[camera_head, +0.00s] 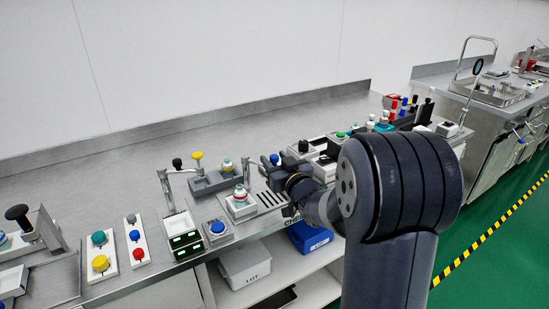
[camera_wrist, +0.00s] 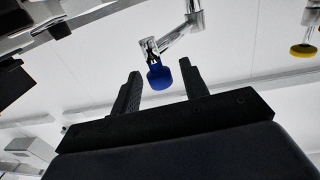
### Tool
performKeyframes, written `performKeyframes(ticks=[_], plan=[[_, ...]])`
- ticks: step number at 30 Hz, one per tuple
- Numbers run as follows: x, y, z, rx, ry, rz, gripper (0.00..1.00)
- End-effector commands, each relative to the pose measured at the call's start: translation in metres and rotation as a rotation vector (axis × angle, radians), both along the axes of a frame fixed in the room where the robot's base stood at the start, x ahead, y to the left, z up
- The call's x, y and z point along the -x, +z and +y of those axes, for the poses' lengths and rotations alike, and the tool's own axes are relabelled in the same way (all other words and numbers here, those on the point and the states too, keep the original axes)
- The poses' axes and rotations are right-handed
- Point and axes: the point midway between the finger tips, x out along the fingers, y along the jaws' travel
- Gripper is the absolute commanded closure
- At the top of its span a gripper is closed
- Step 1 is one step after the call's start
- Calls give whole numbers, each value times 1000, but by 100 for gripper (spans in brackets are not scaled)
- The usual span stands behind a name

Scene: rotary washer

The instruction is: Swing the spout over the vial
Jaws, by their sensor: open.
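A blue knob (camera_wrist: 159,77) on a jointed silver arm (camera_wrist: 182,35) shows in the wrist view, between the fingertips of my gripper (camera_wrist: 161,85). The gripper is open, with gaps on both sides of the knob. In the head view my gripper (camera_head: 272,175) is over the steel bench, right of a capped vial (camera_head: 240,192) in a small square holder. A blue knob (camera_head: 274,158) shows just beyond the gripper there. A silver bent pipe (camera_head: 166,188) with a black knob stands left of the vial. I cannot tell for sure which silver part is the spout.
A yellow knob (camera_head: 197,157) stands behind the vial. A blue push button (camera_head: 217,228), green-lit displays (camera_head: 185,240) and button boxes (camera_head: 103,255) line the front edge. Bottles and racks (camera_head: 385,118) stand to the right. The bench's back is clear.

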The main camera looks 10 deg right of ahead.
Motion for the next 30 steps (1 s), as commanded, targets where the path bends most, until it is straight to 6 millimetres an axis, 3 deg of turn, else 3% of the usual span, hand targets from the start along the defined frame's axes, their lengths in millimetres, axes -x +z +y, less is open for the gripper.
performKeyframes(ticks=[12,27,30], plan=[[-10,0,2,0,-1,1,58],[-9,0,2,0,-1,1,98],[-9,0,2,0,-1,1,100]])
